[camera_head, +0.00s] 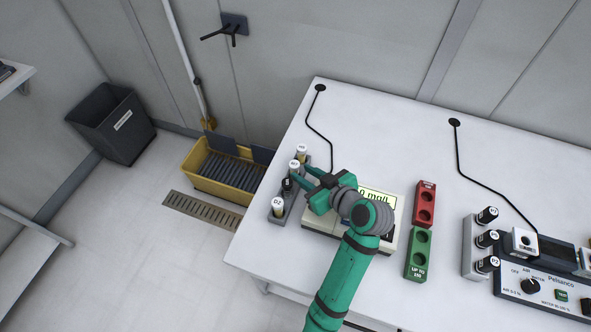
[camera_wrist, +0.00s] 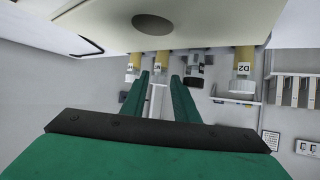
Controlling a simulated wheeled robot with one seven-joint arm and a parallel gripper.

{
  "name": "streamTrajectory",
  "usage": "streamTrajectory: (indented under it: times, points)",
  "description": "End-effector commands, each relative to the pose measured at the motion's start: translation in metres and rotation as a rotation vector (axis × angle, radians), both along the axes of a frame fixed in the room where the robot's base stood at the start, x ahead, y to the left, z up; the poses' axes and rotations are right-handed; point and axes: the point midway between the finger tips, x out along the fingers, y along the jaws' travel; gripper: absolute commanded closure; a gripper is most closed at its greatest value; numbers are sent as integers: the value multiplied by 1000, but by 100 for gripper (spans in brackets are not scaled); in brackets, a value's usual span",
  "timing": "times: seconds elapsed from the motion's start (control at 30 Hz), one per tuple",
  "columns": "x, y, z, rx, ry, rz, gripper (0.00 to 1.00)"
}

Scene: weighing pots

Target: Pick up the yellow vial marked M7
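The vials stand in a grey rack (camera_head: 290,212) at the left of the table. A yellow vial with a white cap (camera_head: 294,165), second from the far end, is the likely M7; its label is too small to read surely. In the wrist view this yellow vial (camera_wrist: 165,58) shows ahead, between the lines of my fingers, its label partly legible. My gripper (camera_head: 300,174) is open beside the rack, fingertips close to that vial; the wrist view shows the two green fingers (camera_wrist: 160,80) apart with nothing clearly between them. Whether they touch it I cannot tell.
Yellow vials stand at the rack's far end (camera_head: 302,149) and near end, marked D2 (camera_head: 277,206), with a black-capped one (camera_head: 287,184) between. A scale (camera_head: 385,200) sits under my arm. Red (camera_head: 424,204) and green (camera_head: 419,253) holders stand right of it.

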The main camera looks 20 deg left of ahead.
Motion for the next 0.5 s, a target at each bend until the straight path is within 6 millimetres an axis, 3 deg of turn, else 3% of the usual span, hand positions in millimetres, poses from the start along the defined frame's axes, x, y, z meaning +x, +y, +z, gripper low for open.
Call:
streamTrajectory:
  times: [0.5]
  points:
    - [28, 37, -26, 0, 0, -4, 73]
